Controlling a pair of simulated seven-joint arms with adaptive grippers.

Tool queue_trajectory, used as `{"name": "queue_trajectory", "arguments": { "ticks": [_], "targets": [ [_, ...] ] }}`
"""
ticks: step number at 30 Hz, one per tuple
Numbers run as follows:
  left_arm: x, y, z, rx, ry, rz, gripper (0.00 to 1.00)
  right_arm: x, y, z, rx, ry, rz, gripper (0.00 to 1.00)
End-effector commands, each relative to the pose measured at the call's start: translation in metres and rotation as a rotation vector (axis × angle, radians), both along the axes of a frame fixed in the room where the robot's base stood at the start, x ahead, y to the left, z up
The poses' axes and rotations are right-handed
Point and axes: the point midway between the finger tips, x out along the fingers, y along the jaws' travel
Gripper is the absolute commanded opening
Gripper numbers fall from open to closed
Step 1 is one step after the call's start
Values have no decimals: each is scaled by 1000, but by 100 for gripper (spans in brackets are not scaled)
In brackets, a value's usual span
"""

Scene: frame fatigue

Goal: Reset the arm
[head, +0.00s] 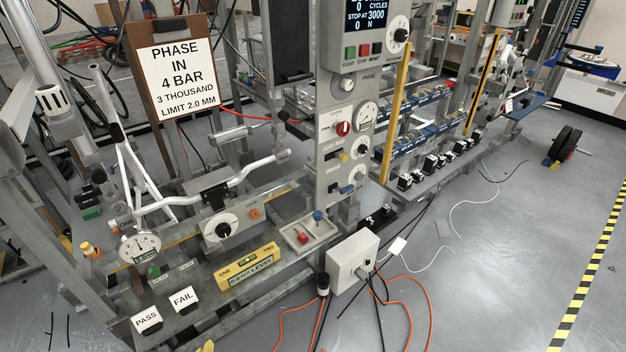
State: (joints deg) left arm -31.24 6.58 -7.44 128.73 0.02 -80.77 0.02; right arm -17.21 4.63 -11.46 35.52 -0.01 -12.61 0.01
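No arm of the rig is labelled as such, so I cannot tell which part the task means. A white tubular frame (150,207) is mounted on the test rig at left, with a bent bar reaching right. A grey control column (338,130) stands in the middle with a dark display (369,18), a red knob (343,128), a yellow lever (343,157) and a blue lever (346,189). A dial box with a black pointer knob (223,229) sits below the bar. A round gauge (140,246) stands at left. Neither of my grippers can be made out.
A sign (178,75) reads "PHASE IN 4 BAR". PASS (146,319) and FAIL (183,298) blocks, a yellow level (247,267) and a tray (308,232) with red and blue pieces lie on the bench. Orange cables (408,279) trail from a white box (352,259).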

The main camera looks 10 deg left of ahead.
Motion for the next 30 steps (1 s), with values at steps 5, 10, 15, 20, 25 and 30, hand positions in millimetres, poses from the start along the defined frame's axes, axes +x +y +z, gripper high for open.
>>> {"name": "queue_trajectory", "arguments": {
  "ticks": [5,10,15,20,25,30],
  "targets": [
    [0,-11,-59,-49,47,-6,71,0,0,0,0,0,0,0],
    [-12,-25,-139,-122,109,-1,71,0,0,0,0,0,0,0],
    [-39,-37,-220,-200,173,21,71,0,0,0,0,0,0,0],
    [-76,-45,-287,-267,232,55,71,0,0,0,0,0,0,0],
    [-125,-48,-346,-329,290,107,71,0,0,0,0,0,-1,0],
    [-177,-47,-390,-378,338,169,71,0,1,0,0,0,-1,0]
  ]
}}
